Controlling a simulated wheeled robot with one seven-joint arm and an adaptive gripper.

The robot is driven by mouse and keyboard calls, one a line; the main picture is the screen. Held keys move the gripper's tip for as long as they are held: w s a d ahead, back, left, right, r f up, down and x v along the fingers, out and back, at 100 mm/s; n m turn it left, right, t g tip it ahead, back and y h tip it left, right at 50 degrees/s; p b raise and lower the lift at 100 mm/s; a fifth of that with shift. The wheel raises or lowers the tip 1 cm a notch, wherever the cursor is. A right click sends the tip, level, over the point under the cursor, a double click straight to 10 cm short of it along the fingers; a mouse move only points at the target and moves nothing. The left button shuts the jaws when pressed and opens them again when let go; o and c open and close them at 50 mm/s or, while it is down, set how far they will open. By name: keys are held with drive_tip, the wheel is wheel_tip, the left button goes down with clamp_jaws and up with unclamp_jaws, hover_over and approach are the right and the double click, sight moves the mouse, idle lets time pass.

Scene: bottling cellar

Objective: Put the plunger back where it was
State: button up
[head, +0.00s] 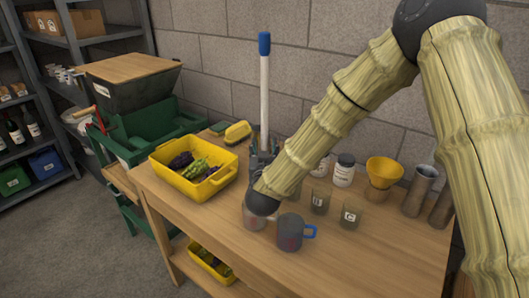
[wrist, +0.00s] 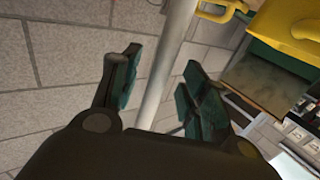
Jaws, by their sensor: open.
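The plunger (head: 264,95) stands upright at the back of the wooden table, a long white rod with a blue grip on top. Its lower end is hidden behind my gripper and arm in the head view. In the wrist view the pale rod (wrist: 171,65) passes between the two fingers of my gripper (wrist: 160,64). The fingers are spread, with visible gaps on both sides of the rod. In the head view my gripper (head: 257,163) is low beside the rod, partly covered by my wrist.
A grey jug (head: 289,235), labelled beakers (head: 319,202), a white jar (head: 343,170) and a yellow funnel (head: 384,172) stand to the right. The front right tabletop is clear.

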drive_tip(key=shift+w, duration=1.15)
drive_tip(key=shift+c, duration=0.3)
clamp_jaws()
drive_tip(key=shift+r, duration=0.2)
